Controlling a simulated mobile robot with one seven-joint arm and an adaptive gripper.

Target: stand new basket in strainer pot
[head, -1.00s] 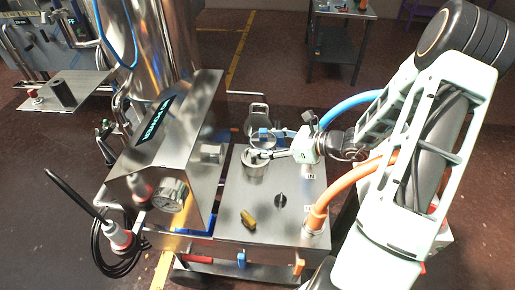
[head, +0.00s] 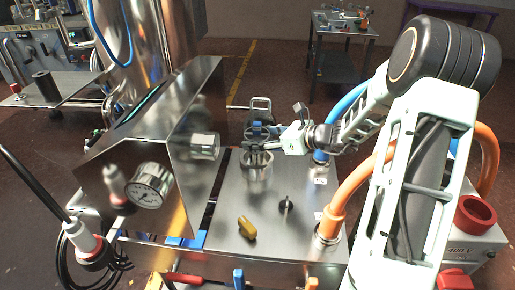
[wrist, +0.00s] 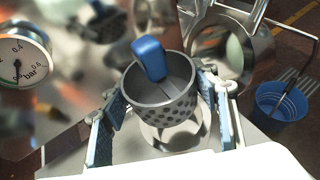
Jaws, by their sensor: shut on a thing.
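My gripper (wrist: 162,118) is shut on the new basket (wrist: 176,105), a grey perforated cup with a blue grip standing up from inside it. The basket looks roughly upright, slightly tilted in the wrist view. In the head view my gripper (head: 262,146) is over the strainer pot (head: 257,178), a round steel pot on the steel cabinet top. In the wrist view a bright round opening (wrist: 178,138) shows below the basket, partly hidden by it. I cannot tell whether the basket's bottom is inside the pot's rim.
A pressure gauge (head: 149,184) and steel housing (head: 190,130) stand left of the pot. A yellow handle (head: 246,227) and black knob (head: 286,204) are in front. Blue (head: 345,110) and orange (head: 350,190) hoses rise at right. A blue bucket (wrist: 281,105) stands beyond the cabinet edge.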

